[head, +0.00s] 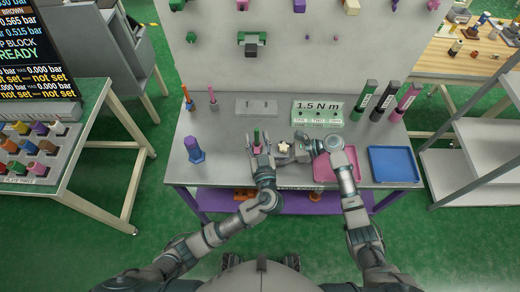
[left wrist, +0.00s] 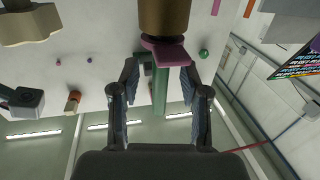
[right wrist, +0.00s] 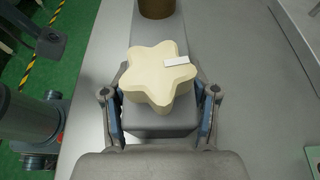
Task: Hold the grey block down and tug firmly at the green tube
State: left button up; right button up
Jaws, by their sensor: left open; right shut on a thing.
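The green tube (head: 257,135) stands between the fingers of my left gripper (head: 258,142), which is open around it. In the left wrist view the green tube (left wrist: 160,90) runs between the parted fingers, with a purple collar (left wrist: 165,50) and brown cylinder (left wrist: 164,16) at one end. My right gripper (right wrist: 160,112) is shut on the grey block (right wrist: 158,122), which shows below a cream star-shaped piece (right wrist: 158,75). The star also shows in the head view (head: 284,147), just right of the tube. The block's lower part is hidden.
The grey bench (head: 225,165) carries a pink tray (head: 322,172) and a blue tray (head: 393,164) at right. A grey plate (head: 256,106) and a green 1.5 Nm stand (head: 318,115) are behind my grippers.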

pick_arm(q)
jog(key=shift+w, duration=0.3)
pick_arm(e)
jog(key=shift+s+f, duration=0.1)
jog(key=shift+f, duration=0.15)
pick_arm(q)
grip_shut()
jog(key=shift+r, duration=0.1)
jog(key=shift+f, duration=0.2)
dwell(0.5)
jog(key=shift+c, duration=0.2)
grip_release()
